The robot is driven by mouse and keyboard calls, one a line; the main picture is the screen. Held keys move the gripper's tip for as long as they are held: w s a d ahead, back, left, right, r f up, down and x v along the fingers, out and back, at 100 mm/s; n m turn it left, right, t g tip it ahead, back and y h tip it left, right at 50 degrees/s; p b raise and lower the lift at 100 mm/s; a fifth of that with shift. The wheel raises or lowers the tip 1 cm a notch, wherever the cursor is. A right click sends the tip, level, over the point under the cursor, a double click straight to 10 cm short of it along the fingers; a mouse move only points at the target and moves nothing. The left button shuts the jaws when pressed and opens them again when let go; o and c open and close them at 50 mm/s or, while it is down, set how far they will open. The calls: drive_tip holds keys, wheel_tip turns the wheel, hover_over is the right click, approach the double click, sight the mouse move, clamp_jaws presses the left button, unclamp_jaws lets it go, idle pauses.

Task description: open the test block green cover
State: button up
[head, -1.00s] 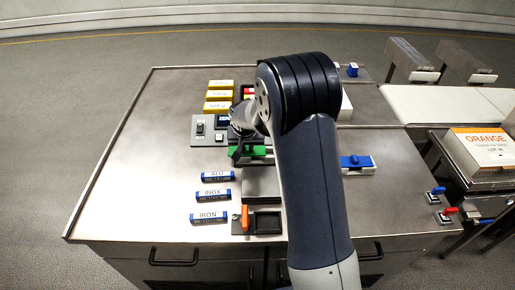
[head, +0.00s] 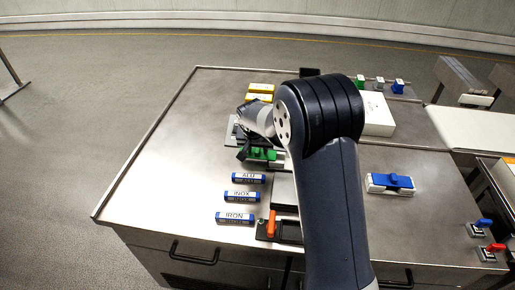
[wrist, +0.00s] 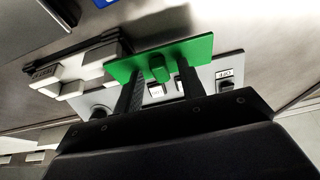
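The green cover (head: 264,154) sits on the test block on the steel bench, partly hidden by my gripper and arm. In the wrist view the green cover (wrist: 190,50) is a flat plate with a small raised green knob (wrist: 158,68). My gripper (wrist: 160,70) has its two dark fingers spread, one on each side of the knob, with a gap visible on both sides. The fingertips are close to the plate; I cannot tell if they touch it. The light grey block (wrist: 225,72) with labelled parts shows under the cover, which looks closed.
Blue-ended bars labelled ALU (head: 249,178), INOX (head: 242,196) and IRON (head: 236,217) lie in front. A blue-topped block (head: 390,182) sits right of my arm. The bench's left side is clear.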

drive_tip(key=shift+r, duration=0.15)
drive_tip(key=v, duration=1)
drive_tip(key=shift+s+r+b, duration=0.2)
drive_tip(key=shift+r+b, duration=0.1)
drive_tip(key=shift+b, duration=0.05)
drive_tip(key=shift+f, duration=0.15)
drive_tip(key=x, duration=1.1)
drive_tip(key=shift+p, duration=0.4)
drive_tip(key=shift+s+d+r, duration=0.1)
drive_tip(key=shift+d+r, duration=0.1)
drive_tip(key=shift+d, duration=0.35)
